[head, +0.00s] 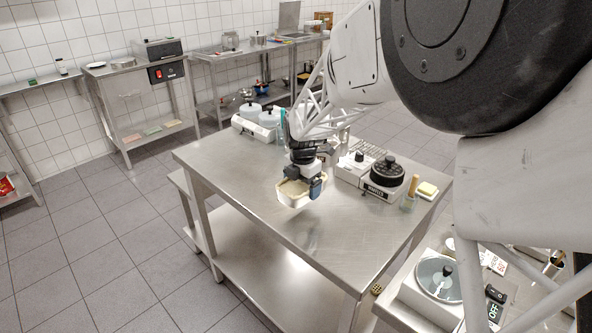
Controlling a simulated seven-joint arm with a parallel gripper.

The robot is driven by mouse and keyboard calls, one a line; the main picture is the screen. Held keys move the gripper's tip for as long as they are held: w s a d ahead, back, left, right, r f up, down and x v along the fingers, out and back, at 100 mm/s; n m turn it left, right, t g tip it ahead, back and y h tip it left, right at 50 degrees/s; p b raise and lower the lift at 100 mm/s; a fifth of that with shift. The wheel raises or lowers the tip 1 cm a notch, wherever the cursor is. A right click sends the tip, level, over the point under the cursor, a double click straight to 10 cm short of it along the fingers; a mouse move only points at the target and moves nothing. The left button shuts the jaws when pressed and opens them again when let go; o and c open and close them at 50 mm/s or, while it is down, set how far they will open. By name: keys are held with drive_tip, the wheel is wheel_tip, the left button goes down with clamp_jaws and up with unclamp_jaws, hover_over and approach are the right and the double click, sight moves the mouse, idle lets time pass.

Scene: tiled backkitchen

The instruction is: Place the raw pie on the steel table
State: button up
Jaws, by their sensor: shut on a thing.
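The raw pie (293,192) is a pale, roughly square-edged piece in the head view. My gripper (306,184) points down over the steel table (225,163) and is shut on the pie at its right side. The pie appears to hang a little above the tabletop, with a faint reflection below it; the exact gap is hard to tell. The fingers are partly hidden by the pie and the wrist.
The table's left and front areas are clear. A machine with a round plate (438,278) stands at lower right.

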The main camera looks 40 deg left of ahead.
drive_tip(key=w+a, duration=0.3)
drive_tip(key=a, duration=0.1)
drive_tip(key=w+a+f, duration=0.1)
drive_tip(key=w+a, duration=0.1)
drive_tip(key=a, duration=0.2)
drive_tip(key=w+a, duration=0.3)
drive_tip(key=a, duration=0.1)
drive_tip(key=shift+w+f, duration=0.15)
drive_tip(key=shift+w, duration=0.15)
drive_tip(key=shift+d, duration=0.1)
drive_tip(key=shift+f, duration=1.75)
drive_tip(key=shift+f, duration=0.15)
drive_tip(key=o, duration=1)
wheel_tip(320, 180, up, 12)
